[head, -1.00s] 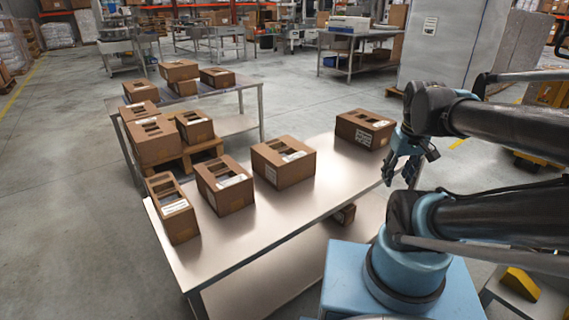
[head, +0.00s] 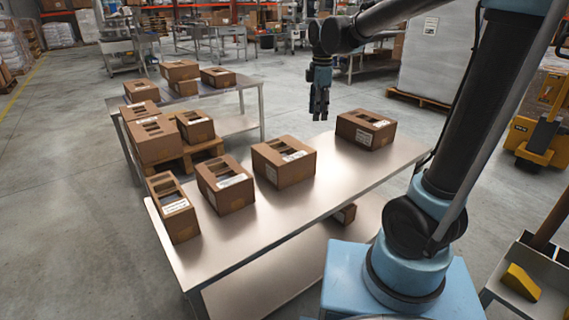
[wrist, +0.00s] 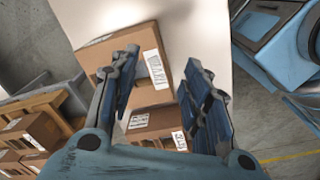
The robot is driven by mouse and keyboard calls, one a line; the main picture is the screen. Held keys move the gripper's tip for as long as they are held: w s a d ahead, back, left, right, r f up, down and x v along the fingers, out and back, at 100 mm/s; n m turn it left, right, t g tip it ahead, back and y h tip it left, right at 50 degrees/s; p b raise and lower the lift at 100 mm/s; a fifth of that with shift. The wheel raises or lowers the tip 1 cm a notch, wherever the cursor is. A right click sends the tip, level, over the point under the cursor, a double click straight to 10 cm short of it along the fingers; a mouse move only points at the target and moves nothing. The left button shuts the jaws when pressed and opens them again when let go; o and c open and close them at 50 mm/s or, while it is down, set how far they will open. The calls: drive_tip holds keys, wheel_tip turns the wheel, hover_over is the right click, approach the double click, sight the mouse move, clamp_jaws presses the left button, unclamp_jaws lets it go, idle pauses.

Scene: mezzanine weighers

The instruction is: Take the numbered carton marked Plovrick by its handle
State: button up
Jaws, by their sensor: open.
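Several brown cartons with slotted tops and white labels stand on the near metal table (head: 325,205): a left one (head: 183,226), one beside it (head: 236,196), a middle one (head: 290,172) and a far right one (head: 355,134). The label print is too small to read, so I cannot tell which is marked Plovrick. My gripper (head: 319,117) points down, open and empty, above the table's far side between the middle and far right cartons. In the wrist view, my open gripper (wrist: 160,62) has a labelled carton (wrist: 115,57) beyond its fingers and another (wrist: 160,122) below.
A second table (head: 228,125) behind at left bears more cartons, with a wooden pallet (head: 205,148) beside it. A small carton (head: 345,214) sits on the near table's lower shelf. A yellow pallet truck (head: 535,140) stands at right. The near table's front is clear.

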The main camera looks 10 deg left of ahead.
sight(284, 148)
drive_tip(key=w+a+f+n, duration=0.2)
drive_tip(key=a+n, duration=0.4)
drive_tip(key=a, duration=0.7)
wheel_tip(284, 148, down, 12)
drive_tip(key=shift+s+d+r, duration=0.1)
drive_tip(key=shift+s+r, duration=0.05)
drive_tip(key=shift+r, duration=0.1)
drive_tip(key=shift+d+f, duration=0.1)
drive_tip(key=shift+f, duration=2.5)
clamp_jaws()
